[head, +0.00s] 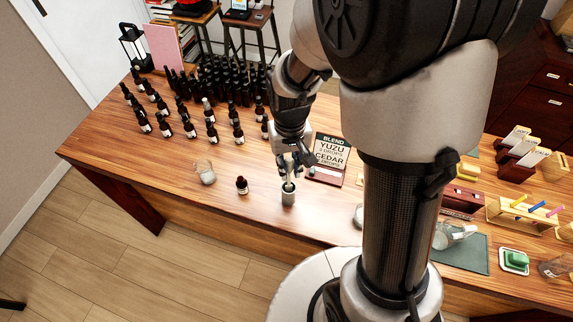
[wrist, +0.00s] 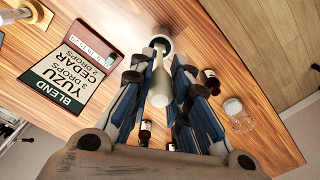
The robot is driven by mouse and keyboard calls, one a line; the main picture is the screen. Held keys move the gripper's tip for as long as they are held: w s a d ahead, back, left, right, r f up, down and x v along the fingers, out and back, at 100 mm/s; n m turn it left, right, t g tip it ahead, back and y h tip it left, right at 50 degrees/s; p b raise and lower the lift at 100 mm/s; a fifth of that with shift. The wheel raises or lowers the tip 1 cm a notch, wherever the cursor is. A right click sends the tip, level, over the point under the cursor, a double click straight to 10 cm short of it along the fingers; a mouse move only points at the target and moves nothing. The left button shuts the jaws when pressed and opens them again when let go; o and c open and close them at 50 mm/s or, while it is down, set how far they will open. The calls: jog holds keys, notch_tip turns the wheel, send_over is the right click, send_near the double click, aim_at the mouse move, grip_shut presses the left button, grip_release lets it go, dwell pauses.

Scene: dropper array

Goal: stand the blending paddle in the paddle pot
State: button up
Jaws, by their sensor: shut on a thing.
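My gripper (head: 292,163) is shut on the pale blending paddle, just above the paddle pot. In the wrist view, the paddle (wrist: 159,88) sits between the gripper's blue-padded fingers (wrist: 160,92), thick end toward the camera. The paddle pot (head: 288,198) is a small grey cylinder near the table's front edge; its rim also shows in the wrist view (wrist: 166,42). The paddle's thin far end is at the pot's dark mouth, nearly upright. I cannot tell how deep it reaches.
The blend sign (head: 331,158) stands close behind on the right. Several dark dropper bottles (head: 190,130) fill the back left of the wooden table (head: 140,172).

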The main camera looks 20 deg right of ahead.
aim_at(289, 175)
jog(key=shift+f+b, duration=0.35)
jog(key=shift+f, duration=1.8)
jog(key=o, duration=0.3)
jog(key=shift+f, duration=0.2)
jog(key=o, duration=0.5)
jog(key=shift+r, duration=0.1)
